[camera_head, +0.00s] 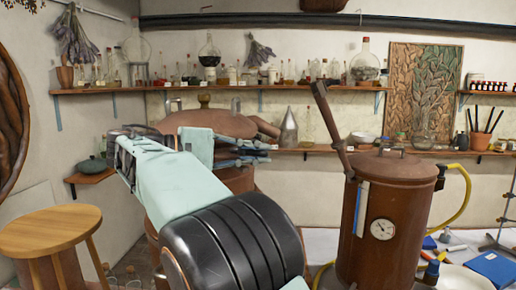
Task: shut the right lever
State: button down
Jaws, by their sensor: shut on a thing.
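A tall brown lever (329,122) stands at the left side of a brown copper boiler (395,215), right of the middle. The lever slants up and left, its upper end free. I cannot tell from this view whether this is the right lever of a pair. My gripper (258,153) is beyond my pale arm, left of the lever in the picture and apart from it. Its fingers point right, in front of a rounded copper vessel (215,122). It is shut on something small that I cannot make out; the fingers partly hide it.
The boiler has a lid handle, a round gauge (382,229) and a yellow hose (462,200) on its right. A wooden stool (50,228) stands at left. Shelves with bottles (270,88) line the back wall. Blue items (492,266) lie on the table at right.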

jog(key=c, duration=2)
grip_release()
jog(key=v, duration=1.2)
jog(key=shift+o, duration=0.2)
